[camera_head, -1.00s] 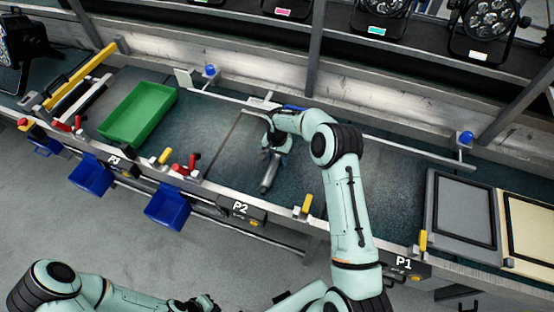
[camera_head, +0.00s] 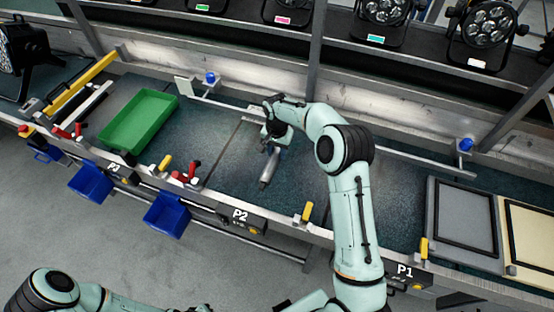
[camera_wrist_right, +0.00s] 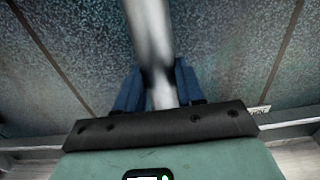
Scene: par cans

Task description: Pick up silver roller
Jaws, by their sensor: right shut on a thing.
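The silver roller (camera_head: 268,171) is a slim metal cylinder over the dark bench top, angled toward the bench's front edge. My right gripper (camera_head: 272,148) is shut on it near its far end. In the right wrist view, the two blue fingers (camera_wrist_right: 157,88) press on both sides of the roller (camera_wrist_right: 149,35). I cannot tell whether the roller touches the bench. My left arm lies at the bottom left of the head view, and its gripper is too cut off to read.
A green tray (camera_head: 138,120) stands on the bench to the left. Blue bins (camera_head: 167,215) hang off the front edge, with red and yellow clamps nearby. A grey framed panel (camera_head: 462,222) lies at the right. Stage lamps (camera_head: 487,24) stand on the shelf behind.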

